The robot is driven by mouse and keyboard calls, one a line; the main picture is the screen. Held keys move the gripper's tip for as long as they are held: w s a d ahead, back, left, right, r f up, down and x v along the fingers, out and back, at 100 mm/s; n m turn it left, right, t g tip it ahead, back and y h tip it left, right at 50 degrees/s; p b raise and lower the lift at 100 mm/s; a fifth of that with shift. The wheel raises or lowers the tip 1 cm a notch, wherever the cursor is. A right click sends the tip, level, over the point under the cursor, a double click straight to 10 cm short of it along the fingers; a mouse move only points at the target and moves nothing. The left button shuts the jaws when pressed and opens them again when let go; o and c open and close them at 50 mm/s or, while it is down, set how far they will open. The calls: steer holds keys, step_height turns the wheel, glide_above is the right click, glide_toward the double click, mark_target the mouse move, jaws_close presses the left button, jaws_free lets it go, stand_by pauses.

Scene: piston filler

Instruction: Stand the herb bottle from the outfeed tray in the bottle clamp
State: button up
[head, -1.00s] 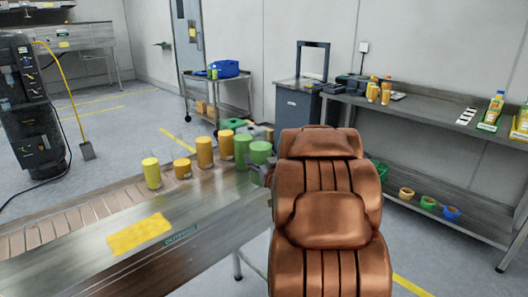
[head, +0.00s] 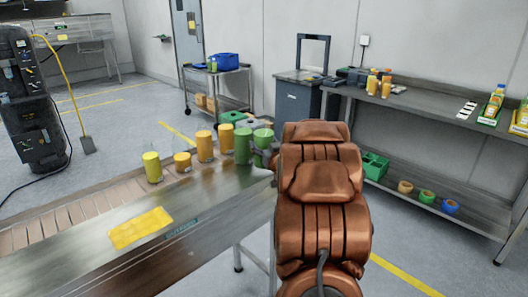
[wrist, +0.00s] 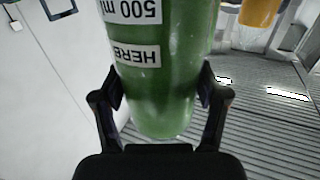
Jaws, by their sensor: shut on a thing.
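The herb bottle (wrist: 160,85) is green, with white labels reading "500 ml" and "HERB", upside down in the wrist view. My gripper (wrist: 160,100) is shut on it, one finger on each side. In the head view the held bottle (head: 263,139) is the right one of two green bottles, with my gripper (head: 264,157) at its lower part. The other green bottle (head: 243,146) stands close beside it on the left. The outfeed tray is at the far end of the steel counter, partly hidden by bottles. I cannot make out the bottle clamp.
Several yellow and orange bottles (head: 205,146) stand left of the green ones. A yellow plate (head: 141,228) lies on the steel counter (head: 90,262). A grey bench (head: 430,112) with bottles and parts runs along the right wall. Open floor lies between counter and bench.

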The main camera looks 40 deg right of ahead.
steer(key=shift+f, duration=1.25)
steer(key=shift+f, duration=0.2)
steer(key=o, duration=1.7)
